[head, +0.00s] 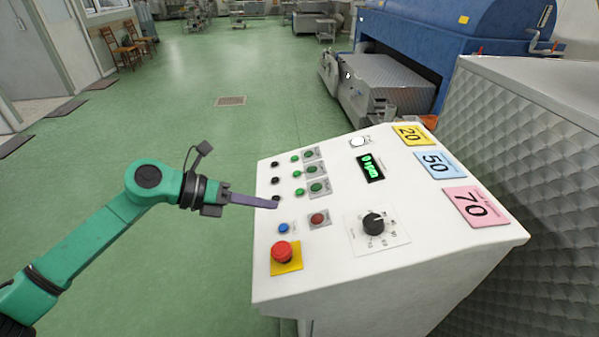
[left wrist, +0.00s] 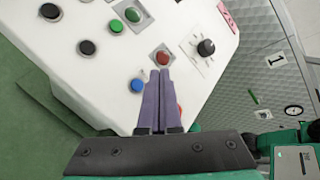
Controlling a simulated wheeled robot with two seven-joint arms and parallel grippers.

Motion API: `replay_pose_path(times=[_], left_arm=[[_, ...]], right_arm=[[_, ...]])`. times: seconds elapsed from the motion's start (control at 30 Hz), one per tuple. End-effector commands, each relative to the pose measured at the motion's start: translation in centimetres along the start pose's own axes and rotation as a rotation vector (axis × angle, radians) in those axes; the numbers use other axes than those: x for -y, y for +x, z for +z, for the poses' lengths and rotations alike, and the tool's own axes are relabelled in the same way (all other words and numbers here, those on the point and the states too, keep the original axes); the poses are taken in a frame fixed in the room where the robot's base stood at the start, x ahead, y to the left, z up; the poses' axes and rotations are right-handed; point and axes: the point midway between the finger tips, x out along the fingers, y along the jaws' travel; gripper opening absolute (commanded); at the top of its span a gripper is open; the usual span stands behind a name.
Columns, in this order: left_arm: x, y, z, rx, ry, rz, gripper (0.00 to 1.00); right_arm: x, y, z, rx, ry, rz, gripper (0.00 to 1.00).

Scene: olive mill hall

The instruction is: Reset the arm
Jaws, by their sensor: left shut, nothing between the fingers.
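My left arm (head: 95,228) is green and reaches in from the left in the head view. My left gripper (head: 276,204) is shut and empty, its purple fingers together over the left edge of a white control panel (head: 330,245). In the left wrist view the shut fingertips (left wrist: 162,72) point toward a red button (left wrist: 162,57), with a blue button (left wrist: 137,86) to their left. I cannot tell whether the fingertips touch the panel. My right gripper is not in view.
The panel carries a red emergency knob (head: 282,252), a black dial (head: 374,223), a green display (head: 370,167) and several green and black buttons. A quilted metal machine (head: 545,140) stands to the right. Green floor (head: 170,110) is open to the left and behind.

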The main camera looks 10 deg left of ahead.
Motion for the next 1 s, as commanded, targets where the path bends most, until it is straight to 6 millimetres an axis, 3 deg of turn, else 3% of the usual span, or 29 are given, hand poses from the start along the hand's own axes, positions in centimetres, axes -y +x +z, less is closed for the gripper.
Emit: replay_pose_path(times=[0.17,0.23,0.3,0.37,0.4,0.47,0.53,0.6,0.7,0.83,1.0], left_arm=[[1.7,1.1,1.1,0.098,-0.056,-0.081,0.0],[3.9,1.8,3.1,0.255,-0.168,-0.194,0.0],[5.2,1.2,5.9,0.473,-0.369,-0.322,0.0],[4.3,-0.3,7.9,0.676,-0.604,-0.404,0.0],[2.6,-1.5,8.6,0.805,-0.778,-0.434,0.0],[-1.2,-3.1,8.2,0.982,-1.061,-0.442,0.0],[-6.4,-4.4,5.2,1.157,-1.41,-0.39,0.0],[-10.6,-4.7,0.6,1.275,-1.712,-0.291,0.0],[-13.8,-4.4,-5.9,1.36,-2.028,-0.131,0.0],[-15.1,-3.8,-13.1,1.396,-2.317,0.072,0.0],[-14.3,-3.1,-20.8,1.38,-2.595,0.335,0.0]], right_arm=[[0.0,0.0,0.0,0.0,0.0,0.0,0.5],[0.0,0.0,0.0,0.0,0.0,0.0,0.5],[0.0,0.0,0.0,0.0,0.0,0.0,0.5],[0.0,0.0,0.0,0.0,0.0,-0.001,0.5],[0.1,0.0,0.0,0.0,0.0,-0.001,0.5],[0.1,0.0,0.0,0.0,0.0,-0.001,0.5],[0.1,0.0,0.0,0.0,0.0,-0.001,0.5],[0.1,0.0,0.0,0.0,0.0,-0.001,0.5],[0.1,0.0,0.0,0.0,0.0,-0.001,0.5],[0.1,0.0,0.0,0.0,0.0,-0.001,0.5],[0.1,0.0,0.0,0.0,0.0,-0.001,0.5]])
